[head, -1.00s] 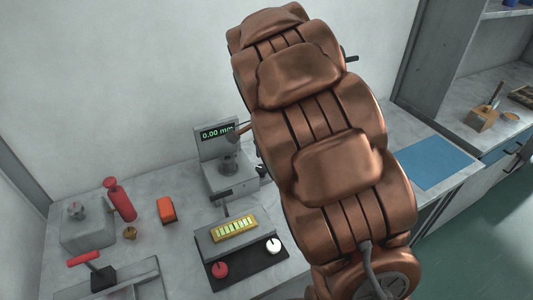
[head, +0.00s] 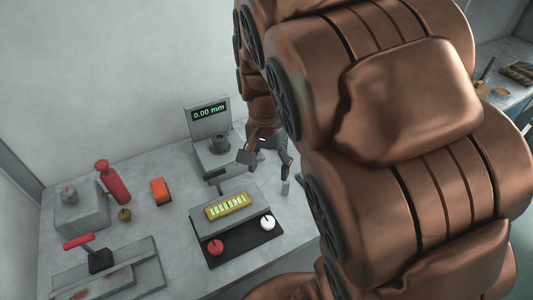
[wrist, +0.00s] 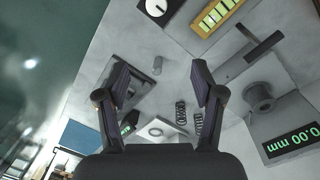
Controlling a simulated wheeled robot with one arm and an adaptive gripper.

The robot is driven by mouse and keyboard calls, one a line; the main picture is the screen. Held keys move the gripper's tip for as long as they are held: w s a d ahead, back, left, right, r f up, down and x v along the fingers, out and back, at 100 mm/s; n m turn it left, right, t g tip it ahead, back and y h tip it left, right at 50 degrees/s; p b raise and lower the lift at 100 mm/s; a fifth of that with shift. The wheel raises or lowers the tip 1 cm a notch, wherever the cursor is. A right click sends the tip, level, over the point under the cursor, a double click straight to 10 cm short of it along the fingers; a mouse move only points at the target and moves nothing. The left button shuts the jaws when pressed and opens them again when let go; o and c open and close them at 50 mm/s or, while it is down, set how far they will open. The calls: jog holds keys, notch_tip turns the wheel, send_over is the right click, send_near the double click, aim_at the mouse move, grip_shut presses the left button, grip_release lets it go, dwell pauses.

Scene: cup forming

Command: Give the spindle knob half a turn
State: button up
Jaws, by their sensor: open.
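I cannot tell for sure which knob is the spindle knob. A dark round knob-like piece (head: 220,143) stands on the grey unit with the 0.00 mm display (head: 209,113); it also shows in the wrist view (wrist: 258,97). A red knob (head: 215,247) and a white knob (head: 267,222) sit on a black panel (head: 240,245); the white one shows in the wrist view (wrist: 156,7). A small knob with a red mark (head: 69,194) tops a grey block at left. My gripper (head: 266,170) is open and empty, right of the display unit; its fingers (wrist: 160,82) are apart.
Springs (wrist: 181,113) and a pale plate with a ring (wrist: 157,130) lie below my fingers.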

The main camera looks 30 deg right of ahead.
jog(key=shift+s+a+n, duration=0.3)
jog(key=shift+s+n, duration=0.15)
jog(key=shift+s, duration=0.35)
jog(key=shift+s+a+n, duration=0.3)
jog(key=shift+s+n, duration=0.15)
jog(key=shift+s, duration=0.35)
